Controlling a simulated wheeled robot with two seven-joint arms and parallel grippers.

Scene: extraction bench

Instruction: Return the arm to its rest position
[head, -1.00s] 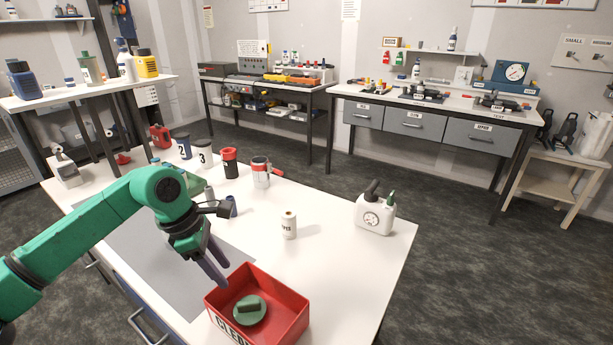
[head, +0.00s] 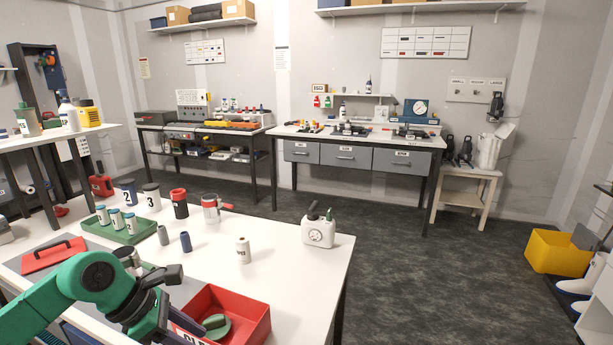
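My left arm (head: 88,280) is green and comes in at the lower left, over the front of the white bench. Its wrist and gripper (head: 152,318) point down beside the left wall of the red bin (head: 247,321). The fingers are hidden or cut off at the bottom edge, so I cannot tell whether they are open. A green round piece with a handle (head: 216,326) lies in the red bin. My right arm and gripper are not in view.
The bench's right part is mostly clear.

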